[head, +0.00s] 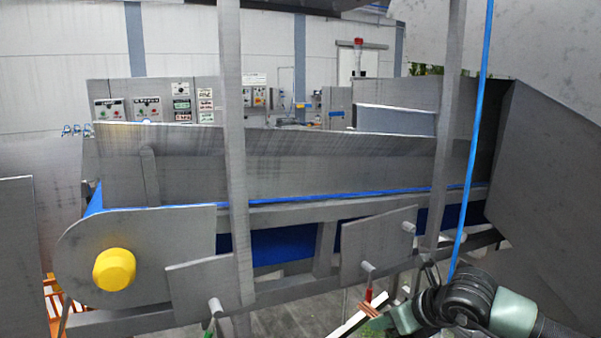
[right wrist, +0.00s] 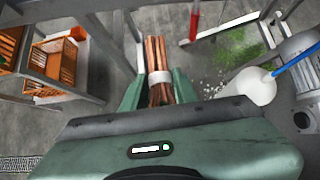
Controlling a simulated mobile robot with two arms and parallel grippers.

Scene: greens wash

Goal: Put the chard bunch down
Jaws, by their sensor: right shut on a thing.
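The chard bunch shows as a bundle of reddish-brown stems (right wrist: 155,52) with a white band around it in the right wrist view. My right gripper (right wrist: 158,88) is shut on it, with one green finger on each side. In the head view the right gripper (head: 388,316) is low at the right, and only a small reddish part of the stems (head: 369,311) shows at its tip. The bunch is held above the floor, and no leaves can be made out. My left gripper is in neither view.
A grey conveyor (head: 330,165) with a blue belt and a yellow end cap (head: 114,269) fills the head view. In the right wrist view, orange crates (right wrist: 55,62) stand on a rack at left. Green scraps (right wrist: 240,48) lie on the floor near a white cylinder (right wrist: 250,86).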

